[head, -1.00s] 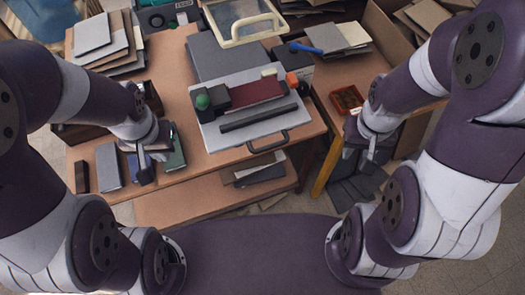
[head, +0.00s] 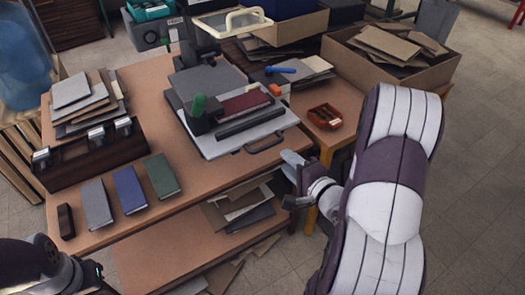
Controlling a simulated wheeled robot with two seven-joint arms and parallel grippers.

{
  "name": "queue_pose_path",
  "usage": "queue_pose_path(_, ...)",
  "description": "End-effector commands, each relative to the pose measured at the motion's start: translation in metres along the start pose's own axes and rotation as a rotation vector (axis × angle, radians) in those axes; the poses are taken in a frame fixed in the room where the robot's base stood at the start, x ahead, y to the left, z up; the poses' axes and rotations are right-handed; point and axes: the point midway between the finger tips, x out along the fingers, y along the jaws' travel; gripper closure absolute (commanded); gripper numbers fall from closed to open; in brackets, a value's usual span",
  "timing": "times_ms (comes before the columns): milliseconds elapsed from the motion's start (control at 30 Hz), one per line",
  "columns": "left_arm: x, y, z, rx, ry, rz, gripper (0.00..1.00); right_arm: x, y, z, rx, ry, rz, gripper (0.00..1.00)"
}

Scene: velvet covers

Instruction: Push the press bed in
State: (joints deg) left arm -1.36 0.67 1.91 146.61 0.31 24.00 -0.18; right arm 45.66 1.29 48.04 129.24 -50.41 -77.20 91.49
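The press bed (head: 222,146) is a pale grey plate on the table, with a dark loop handle (head: 266,144) on its near edge, by the table's front edge. A maroon cover (head: 243,103) and a black bar (head: 250,123) lie on the bed, with a green-knobbed dark block (head: 198,105) at its left. The bed sticks out toward me from the dark grey press parts behind it. My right gripper (head: 288,180) is just in front of the table edge, below and right of the handle and apart from it. Its fingers look spread and empty.
Blue (head: 129,190), green (head: 161,176) and grey books (head: 96,204) lie front left, before a dark wooden rack (head: 88,158). A red tray (head: 325,116) sits right of the bed. A cardboard box (head: 400,75) stands back right. Floor is clear at right.

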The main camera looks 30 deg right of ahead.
Motion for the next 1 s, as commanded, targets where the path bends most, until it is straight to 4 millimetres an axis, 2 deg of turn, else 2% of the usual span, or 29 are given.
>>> queue_pose_path(200,0.008,0.0,0.002,-0.001,-0.001,0.0,1.0,0.058,0.002,0.003,-0.003,-0.007,0.001,0.63)
queue_pose_path(400,0.01,0.0,0.002,0.0,-0.001,0.0,1.0,0.092,0.001,0.001,-0.003,-0.002,0.001,0.63)
queue_pose_path(600,0.011,0.0,0.002,0.0,-0.001,0.0,1.0,0.105,0.001,0.001,-0.003,0.0,0.003,0.63)
queue_pose_path(833,0.011,0.0,0.002,0.0,-0.001,0.0,1.0,0.105,0.001,0.001,-0.003,0.0,0.003,0.63)
queue_pose_path(933,0.011,0.0,0.002,0.0,-0.001,0.0,1.0,0.105,0.001,0.001,-0.003,0.001,0.004,0.95)
queue_pose_path(967,0.011,0.0,0.002,0.0,-0.001,0.0,1.0,0.105,0.001,0.001,-0.003,0.001,0.004,1.0)
queue_pose_path(1000,0.011,0.0,0.002,0.0,-0.001,0.0,1.0,0.105,0.002,0.001,-0.003,0.001,0.005,1.0)
